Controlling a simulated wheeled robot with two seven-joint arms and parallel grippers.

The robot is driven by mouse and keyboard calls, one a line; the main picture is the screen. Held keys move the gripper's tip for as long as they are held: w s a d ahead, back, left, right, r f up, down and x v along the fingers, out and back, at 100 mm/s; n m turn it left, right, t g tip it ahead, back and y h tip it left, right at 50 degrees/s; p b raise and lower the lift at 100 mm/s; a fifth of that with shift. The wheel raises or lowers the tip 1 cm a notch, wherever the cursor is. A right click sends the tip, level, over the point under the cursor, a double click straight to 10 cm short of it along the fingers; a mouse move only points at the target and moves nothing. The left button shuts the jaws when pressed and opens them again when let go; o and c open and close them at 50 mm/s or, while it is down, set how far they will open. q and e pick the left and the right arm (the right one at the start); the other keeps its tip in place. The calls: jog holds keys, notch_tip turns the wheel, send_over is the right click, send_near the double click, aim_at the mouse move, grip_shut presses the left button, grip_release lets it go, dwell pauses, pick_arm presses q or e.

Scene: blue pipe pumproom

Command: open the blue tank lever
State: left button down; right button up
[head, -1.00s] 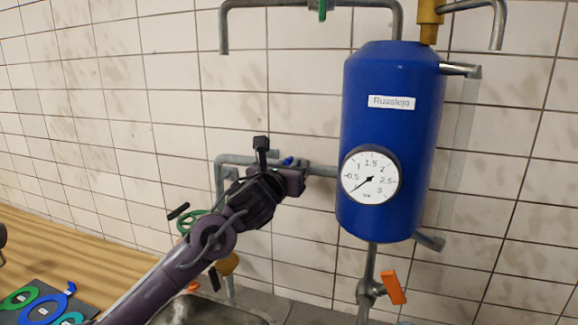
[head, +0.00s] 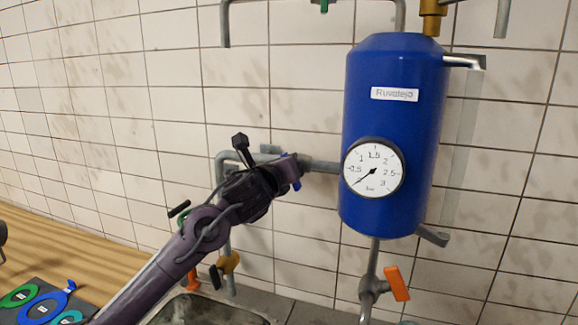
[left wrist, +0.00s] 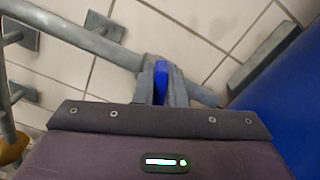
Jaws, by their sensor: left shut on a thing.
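The blue tank (head: 392,120) hangs on the tiled wall, with a white label and a round gauge (head: 373,168) on its front. A grey pipe (head: 322,166) runs left from the tank at gauge height. The blue lever (head: 297,185) is on this pipe, mostly hidden by my left gripper (head: 292,170) in the head view. In the left wrist view the blue lever (left wrist: 160,82) stands between the two fingers of my left gripper (left wrist: 162,86), which are shut on it. My right gripper is not in view.
An orange lever (head: 396,284) is on the pipe below the tank. A basin (head: 200,308) and a wooden counter (head: 90,255) lie below. Coloured rings (head: 40,308) lie at lower left.

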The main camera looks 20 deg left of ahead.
pick_arm(q)
jog(key=n, duration=0.2)
jog(key=n+b, duration=0.1)
jog(key=shift+a+f+n, duration=0.35)
jog(key=shift+n, duration=0.05)
jog(key=shift+a+f+n+b, duration=0.2)
jog(key=shift+f+n, duration=0.1)
jog(key=shift+n, duration=1.25)
jog(key=shift+a+f+n+b, duration=0.1)
jog(key=shift+f+n+b, duration=0.2)
jog(key=shift+n, duration=1.2)
jog(key=shift+a+f+n+b, duration=0.15)
jog(key=shift+f+n, duration=0.2)
jog(key=shift+n, duration=1.2)
jog(key=c, duration=1.5)
grip_release()
jog(key=shift+s, duration=0.15)
